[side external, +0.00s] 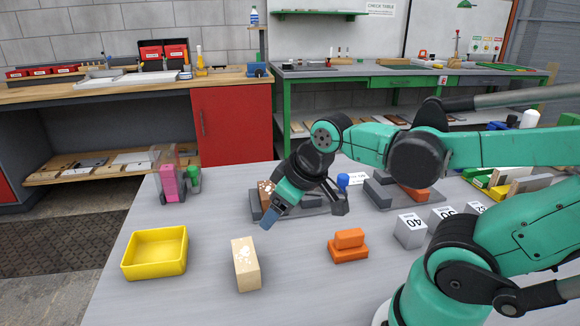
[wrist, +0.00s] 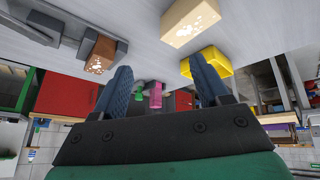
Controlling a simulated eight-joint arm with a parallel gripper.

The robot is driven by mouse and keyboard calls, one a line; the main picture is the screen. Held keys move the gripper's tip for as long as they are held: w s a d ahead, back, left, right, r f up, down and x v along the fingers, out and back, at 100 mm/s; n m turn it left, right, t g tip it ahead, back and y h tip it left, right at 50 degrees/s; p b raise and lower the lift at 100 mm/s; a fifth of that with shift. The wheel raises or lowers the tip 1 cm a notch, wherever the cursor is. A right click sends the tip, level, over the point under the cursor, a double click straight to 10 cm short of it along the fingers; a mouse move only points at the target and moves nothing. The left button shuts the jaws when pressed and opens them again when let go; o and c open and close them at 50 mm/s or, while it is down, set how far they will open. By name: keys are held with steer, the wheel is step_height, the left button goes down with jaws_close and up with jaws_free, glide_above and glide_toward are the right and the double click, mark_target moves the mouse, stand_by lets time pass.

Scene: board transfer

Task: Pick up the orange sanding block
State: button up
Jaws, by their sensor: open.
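The orange sanding block (side external: 349,252), a smaller raised part on a wider base, sits on the grey table (side external: 190,300) right of the pale wooden block in the side view. I do not see it in the wrist view. My gripper (side external: 270,220) is above the table, left of the orange block and apart from it, with its fingers pointing down and left. In the wrist view my gripper (wrist: 162,72) has its two blue fingers spread wide, with nothing held between them.
A pale wooden block (side external: 246,265) stands close below my gripper. A yellow bin (side external: 154,254) is at left. A brown block (side external: 266,193) is behind my gripper. Grey numbered blocks (side external: 411,230) stand right of the orange block. Pink (side external: 172,184) and green (side external: 194,180) items stand at the far left.

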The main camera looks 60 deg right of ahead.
steer(key=s+d+f+n+g, duration=0.2)
steer(key=s+d+n+g, duration=0.1)
steer(key=d, duration=0.3)
steer(key=n+g, duration=0.3)
steer(key=n, duration=0.2)
glide_above(350, 232)
step_height(350, 232, down, 3)
steer(key=shift+r+y, duration=0.2)
steer(key=shift+y, duration=0.1)
steer(key=shift+f, duration=2.7)
jaws_close()
